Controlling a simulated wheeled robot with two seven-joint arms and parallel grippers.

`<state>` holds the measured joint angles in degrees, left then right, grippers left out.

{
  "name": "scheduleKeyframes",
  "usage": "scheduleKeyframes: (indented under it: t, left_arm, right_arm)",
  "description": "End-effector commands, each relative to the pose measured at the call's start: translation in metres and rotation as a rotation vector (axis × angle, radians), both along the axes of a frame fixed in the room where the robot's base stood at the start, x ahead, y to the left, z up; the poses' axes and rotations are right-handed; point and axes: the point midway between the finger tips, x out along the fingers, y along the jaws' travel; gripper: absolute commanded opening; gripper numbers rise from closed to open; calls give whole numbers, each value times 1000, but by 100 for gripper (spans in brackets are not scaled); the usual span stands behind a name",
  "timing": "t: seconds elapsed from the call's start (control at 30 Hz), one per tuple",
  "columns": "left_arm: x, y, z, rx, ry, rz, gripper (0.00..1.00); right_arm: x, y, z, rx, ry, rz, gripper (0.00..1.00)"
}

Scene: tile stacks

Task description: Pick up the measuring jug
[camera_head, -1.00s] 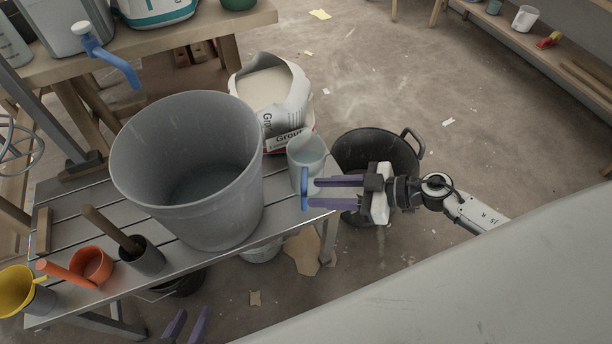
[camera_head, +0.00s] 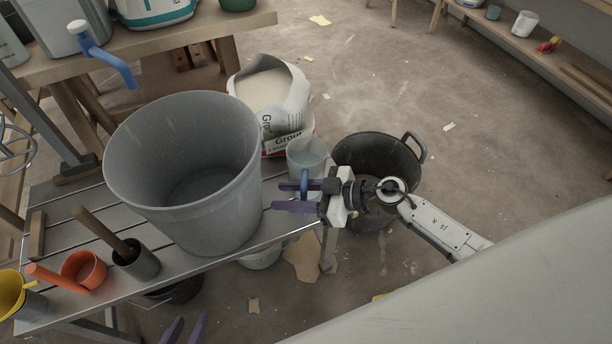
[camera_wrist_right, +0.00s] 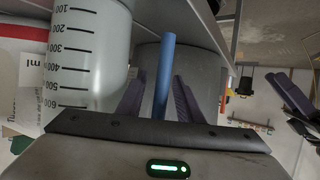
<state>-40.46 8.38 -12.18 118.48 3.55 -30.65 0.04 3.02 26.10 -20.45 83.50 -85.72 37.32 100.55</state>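The measuring jug (camera_head: 309,150) is translucent with a blue handle and stands at the right end of the grey slatted bench. In the right wrist view its body (camera_wrist_right: 88,55) with black scale marks fills the upper left, and its blue handle (camera_wrist_right: 165,78) rises between my fingers. My right gripper (camera_head: 278,197) is open, its purple fingers on both sides of the handle; in the wrist view (camera_wrist_right: 159,88) gaps show on both sides. My left gripper (camera_head: 188,326) is open and empty at the bottom edge of the head view, only its fingers visible.
A large grey bucket (camera_head: 185,165) stands left of the jug on the bench (camera_head: 215,262). A grout bag (camera_head: 285,100) is behind the jug, and a black tub (camera_head: 375,155) is on the floor to its right. Orange and yellow containers (camera_head: 84,270) (camera_head: 14,290) sit at the bench's left end.

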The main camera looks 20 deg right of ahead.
Motion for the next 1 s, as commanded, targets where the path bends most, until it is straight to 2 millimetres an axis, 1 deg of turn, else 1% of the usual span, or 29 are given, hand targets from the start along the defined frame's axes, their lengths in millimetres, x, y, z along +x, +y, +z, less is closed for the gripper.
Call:
scheduleKeyframes:
  t: [0.03, 0.17, 0.2, 0.57, 0.73, 0.87, 1.0]
  left_arm:
    - [0, 0, 0, 0, 0, 0, 31]
    - [0, 0, 0, 1, 1, 1, 31]
    - [0, 0, -1, 1, 1, 1, 31]
    - [-2, 1, -5, 4, 9, 1, 31]
    - [-2, 1, -3, 4, 9, 1, 31]
    - [-2, 1, 1, 4, 9, 0, 31]
    - [-2, 1, 7, 6, 8, 0, 31]
  right_arm:
    - [0, 0, 0, 0, 0, 0, 24]
    - [0, 0, 0, 0, 0, 0, 2]
    - [0, 0, 0, 0, 0, 0, 0]
    - [1, 0, 3, 1, -6, 0, 0]
    - [1, 0, 5, 1, -6, 0, 0]
    - [1, 0, 12, 0, -7, 0, 0]
    - [1, -1, 22, -1, -8, 1, 0]
